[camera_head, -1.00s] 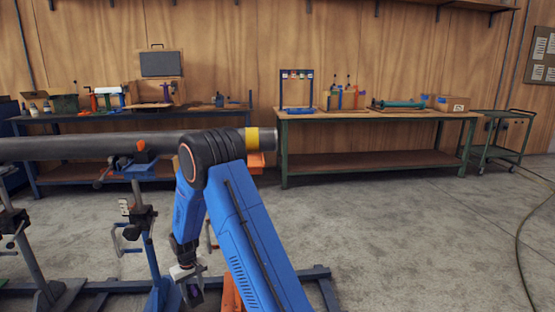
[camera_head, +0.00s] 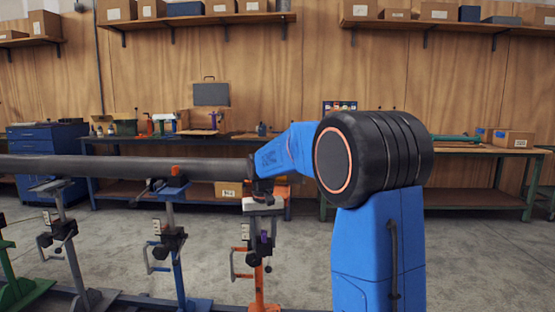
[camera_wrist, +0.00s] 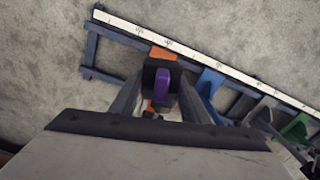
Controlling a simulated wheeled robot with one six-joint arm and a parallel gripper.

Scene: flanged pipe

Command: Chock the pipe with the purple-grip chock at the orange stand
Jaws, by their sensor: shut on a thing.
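The dark pipe (camera_head: 120,168) runs level across the left half of the head view, and my wrist covers its right end. The orange stand (camera_head: 259,285) is below that end; its orange top also shows in the wrist view (camera_wrist: 161,52). My gripper (camera_head: 262,238) points down in front of the orange stand. It is shut on the purple-grip chock, whose purple grip (camera_wrist: 162,84) shows between the fingers (camera_wrist: 158,92) in the wrist view. The purple also shows small in the head view (camera_head: 264,237). Most of the chock's body is hidden, and I cannot tell whether it touches the pipe.
A blue stand (camera_head: 178,260) and a green stand (camera_head: 20,290) are to the left along the floor rail. A white graduated strip (camera_wrist: 215,58) runs beside the stands in the wrist view. Workbenches stand behind, and the floor at right is clear.

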